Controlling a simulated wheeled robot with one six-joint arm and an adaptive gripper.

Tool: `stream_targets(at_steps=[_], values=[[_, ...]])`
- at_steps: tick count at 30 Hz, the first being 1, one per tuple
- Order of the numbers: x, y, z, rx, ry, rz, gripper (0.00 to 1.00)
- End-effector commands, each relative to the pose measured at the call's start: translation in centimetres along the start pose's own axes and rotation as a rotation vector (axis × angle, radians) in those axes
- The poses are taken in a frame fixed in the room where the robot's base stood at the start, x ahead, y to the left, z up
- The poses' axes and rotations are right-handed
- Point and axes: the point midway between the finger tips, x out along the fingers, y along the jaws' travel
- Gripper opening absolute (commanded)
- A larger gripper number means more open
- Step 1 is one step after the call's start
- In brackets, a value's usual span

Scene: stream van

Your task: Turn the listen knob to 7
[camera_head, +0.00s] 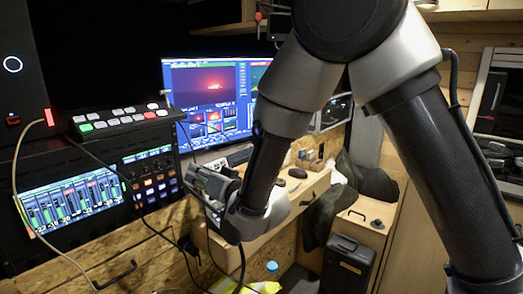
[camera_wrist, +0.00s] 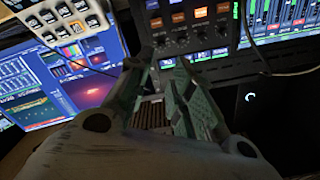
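The control panel (camera_head: 153,178) with lit orange and white buttons and rows of small dark knobs is in the rack at left. The wrist view shows this panel (camera_wrist: 190,25) upside down at the top, with a row of dark knobs (camera_wrist: 181,40) below the lit buttons. Which knob is the listen knob, and its setting, are too small to read. My gripper (camera_wrist: 163,62) has its two fingers apart, with a gap between the tips and nothing seen held. The tips point at the knob row; contact cannot be told. In the head view my gripper (camera_head: 192,174) is just right of the panel.
A switcher with pale buttons (camera_head: 122,119) sits on top of the rack. A meter screen (camera_head: 70,203) is left of the panel, and a large monitor (camera_head: 208,95) stands behind. Loose cables (camera_head: 20,150) hang across the rack front. A wooden desk (camera_head: 290,200) is at right.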

Motion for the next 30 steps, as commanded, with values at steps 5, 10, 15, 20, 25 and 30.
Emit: stream_targets(at_steps=[5, 10, 15, 20, 25, 30], values=[[2.4, -0.2, 0.0, -0.001, 0.001, -0.004, 0.23], [5.4, -0.2, 0.1, -0.001, 0.001, -0.004, 0.23], [9.0, -0.2, 0.1, -0.001, 0.000, -0.004, 0.23], [11.8, -0.2, 0.1, -0.049, 0.000, -0.004, 0.23], [11.6, -0.3, 0.1, -0.330, 0.000, -0.004, 0.23], [11.6, -0.3, 0.1, -0.603, 0.000, -0.004, 0.23]])
